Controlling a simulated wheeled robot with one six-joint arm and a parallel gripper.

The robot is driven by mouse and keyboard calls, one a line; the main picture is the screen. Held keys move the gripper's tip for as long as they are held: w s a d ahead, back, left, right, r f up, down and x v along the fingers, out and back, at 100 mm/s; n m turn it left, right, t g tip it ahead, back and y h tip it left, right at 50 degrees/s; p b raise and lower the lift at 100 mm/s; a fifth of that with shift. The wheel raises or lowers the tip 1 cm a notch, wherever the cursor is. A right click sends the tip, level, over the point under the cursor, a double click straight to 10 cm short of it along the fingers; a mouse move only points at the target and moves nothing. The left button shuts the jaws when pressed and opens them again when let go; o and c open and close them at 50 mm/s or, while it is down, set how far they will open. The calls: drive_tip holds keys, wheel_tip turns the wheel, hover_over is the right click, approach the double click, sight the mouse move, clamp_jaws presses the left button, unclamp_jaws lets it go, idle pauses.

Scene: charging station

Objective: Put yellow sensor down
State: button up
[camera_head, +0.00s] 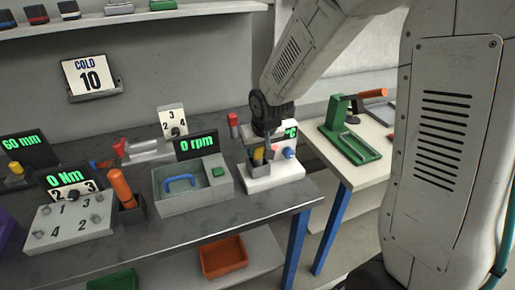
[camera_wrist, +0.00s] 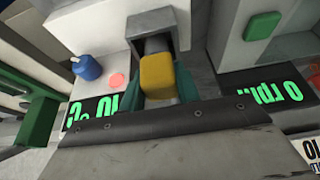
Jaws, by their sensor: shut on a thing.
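The yellow sensor (camera_wrist: 158,76) is between the green fingers of my gripper (camera_wrist: 157,88) in the wrist view, and the gripper is shut on it. A grey shaft runs from the sensor toward a grey square holder (camera_wrist: 150,20). How far the shaft is inside the holder I cannot tell. In the head view my gripper (camera_head: 266,148) is low over the white °C station (camera_head: 280,181). The yellow sensor (camera_head: 258,156) shows there just above the dark holder (camera_head: 251,172), partly hidden by the gripper.
The °C station has a blue knob (camera_head: 290,153). To its left stands the 0 rpm display (camera_head: 196,145) behind a grey bin with a blue handle (camera_head: 180,183). An orange-handled tool (camera_head: 121,187) stands farther left. A green press (camera_head: 345,135) is on the right table.

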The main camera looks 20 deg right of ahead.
drive_tip(key=shift+f, duration=0.15)
drive_tip(key=o, duration=1)
drive_tip(key=shift+o, duration=0.2)
drive_tip(key=v, duration=1.2)
drive_tip(key=s+d+r+g, duration=0.1)
drive_tip(key=s+r, duration=0.2)
drive_tip(key=s, duration=1)
drive_tip(key=s+d+r+g, duration=0.2)
drive_tip(key=s+r, duration=0.1)
drive_tip(key=s, duration=0.9)
drive_tip(key=shift+s, duration=0.35)
